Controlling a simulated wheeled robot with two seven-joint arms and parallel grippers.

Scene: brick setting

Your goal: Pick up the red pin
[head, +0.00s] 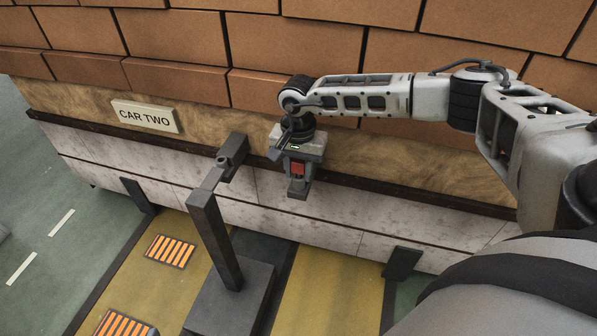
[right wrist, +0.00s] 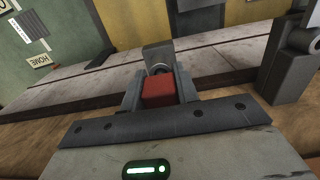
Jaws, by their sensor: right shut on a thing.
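The red pin (head: 297,168) shows as a small red block between the fingers of my right gripper (head: 298,180) in the head view. It also shows in the right wrist view (right wrist: 158,92), with a finger of the right gripper (right wrist: 158,95) on each side of it. The right gripper is shut on it. A grey piece with a round opening (right wrist: 158,62) lies just beyond the pin in the wrist view; I cannot tell whether the pin touches it. My left gripper is not in view.
A brick wall (head: 294,50) stands behind a wooden ledge (head: 400,165) with a "CAR TWO" sign (head: 146,116). A dark post with an arm (head: 215,240) stands left of the gripper. Orange-striped grates (head: 170,251) lie on the yellow floor.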

